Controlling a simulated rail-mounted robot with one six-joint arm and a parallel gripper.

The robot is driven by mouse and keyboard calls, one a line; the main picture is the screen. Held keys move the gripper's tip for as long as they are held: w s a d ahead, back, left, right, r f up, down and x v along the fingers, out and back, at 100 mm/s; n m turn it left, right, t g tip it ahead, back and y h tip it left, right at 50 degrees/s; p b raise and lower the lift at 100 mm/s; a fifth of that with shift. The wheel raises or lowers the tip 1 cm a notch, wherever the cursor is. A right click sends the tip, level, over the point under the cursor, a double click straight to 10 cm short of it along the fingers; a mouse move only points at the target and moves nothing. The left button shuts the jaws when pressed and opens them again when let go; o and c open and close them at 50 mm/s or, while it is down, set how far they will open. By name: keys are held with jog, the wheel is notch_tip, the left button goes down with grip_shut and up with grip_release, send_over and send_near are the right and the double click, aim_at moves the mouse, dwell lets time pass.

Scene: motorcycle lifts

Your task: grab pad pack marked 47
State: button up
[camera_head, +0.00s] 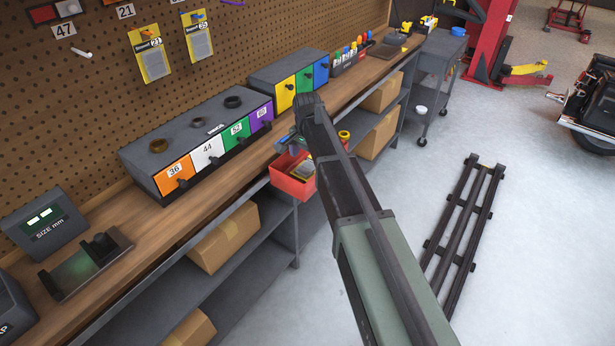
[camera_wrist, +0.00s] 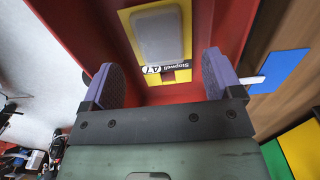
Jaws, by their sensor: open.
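A yellow pad pack (camera_wrist: 158,42) with a grey pad lies in a red bin (camera_wrist: 228,25) in the wrist view. Its black label shows upside down and appears to read Stopwell 47. In the head view the red bin (camera_head: 290,186) sits at the workbench's front edge, with part of the pack (camera_head: 304,168) showing inside. My gripper (camera_wrist: 160,72) is open and empty. Its two purple-padded fingers stand apart at either side of the pack's label end, with the pack beyond them. I cannot tell the remaining gap. In the head view my arm hides much of the gripper.
A hook (camera_head: 82,52) under the 47 label (camera_head: 64,30) hangs empty on the pegboard. Packs marked 21 (camera_head: 152,55) and 35 (camera_head: 197,40) hang beside it. Numbered drawers (camera_head: 210,150) stand on the bench behind the bin. The floor at right is mostly open around a dark rack (camera_head: 465,230).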

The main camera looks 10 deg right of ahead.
aim_at(307, 166)
notch_tip(307, 166, down, 6)
jog(key=b, duration=0.5)
jog(key=shift+w+r, duration=0.1)
jog(key=shift+r, duration=0.4)
jog(key=c, duration=0.7)
jog(key=shift+o, duration=0.2)
notch_tip(307, 166, up, 20)
jog(key=p, duration=2)
